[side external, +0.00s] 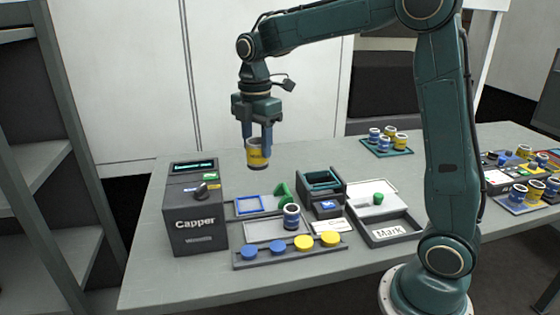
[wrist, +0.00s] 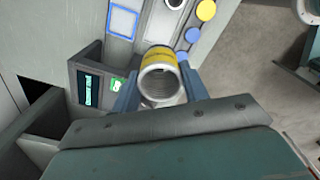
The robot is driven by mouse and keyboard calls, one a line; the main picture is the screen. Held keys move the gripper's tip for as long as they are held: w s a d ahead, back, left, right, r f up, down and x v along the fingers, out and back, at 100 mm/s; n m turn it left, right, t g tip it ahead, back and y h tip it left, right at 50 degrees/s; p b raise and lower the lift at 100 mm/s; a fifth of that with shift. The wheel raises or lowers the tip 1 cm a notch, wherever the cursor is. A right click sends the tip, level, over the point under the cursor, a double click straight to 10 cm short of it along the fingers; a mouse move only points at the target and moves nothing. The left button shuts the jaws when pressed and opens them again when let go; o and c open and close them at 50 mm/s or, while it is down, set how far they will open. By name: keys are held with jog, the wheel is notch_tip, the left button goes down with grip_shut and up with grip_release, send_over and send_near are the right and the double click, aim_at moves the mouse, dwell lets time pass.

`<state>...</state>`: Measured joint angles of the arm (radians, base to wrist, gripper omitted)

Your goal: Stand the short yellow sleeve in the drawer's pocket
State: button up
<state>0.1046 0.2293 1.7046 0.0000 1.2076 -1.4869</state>
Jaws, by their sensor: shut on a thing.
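My gripper (side external: 257,140) is shut on a yellow sleeve (side external: 257,155) with a pale rim and a dark lower end. It holds the sleeve upright, well above the table, between the Capper and the dark box. In the wrist view the sleeve (wrist: 160,62) sits between the two blue fingers, its open, ribbed mouth facing the camera. A small dark box (side external: 320,181) with a green-rimmed opening has a low front part (side external: 327,209) with a blue label. An open tray marked Mark (side external: 390,234) lies to its right. I cannot tell which of these is the drawer; no pocket is clearly visible.
The Capper (side external: 200,218) stands at left. A green knob-like part (side external: 283,194) stands nearby. More sleeves stand on a tray (side external: 386,151) at the back.

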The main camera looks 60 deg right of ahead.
jog(key=w+d+f, duration=0.6)
jog(key=w+f, duration=0.2)
jog(key=f, duration=0.4)
jog(key=shift+w+d, duration=0.2)
jog(key=shift+f, duration=0.1)
jog(key=shift+f, duration=3.05)
jog(key=shift+f, duration=0.25)
jog(key=o, duration=1.6)
jog(key=shift+c, duration=0.2)
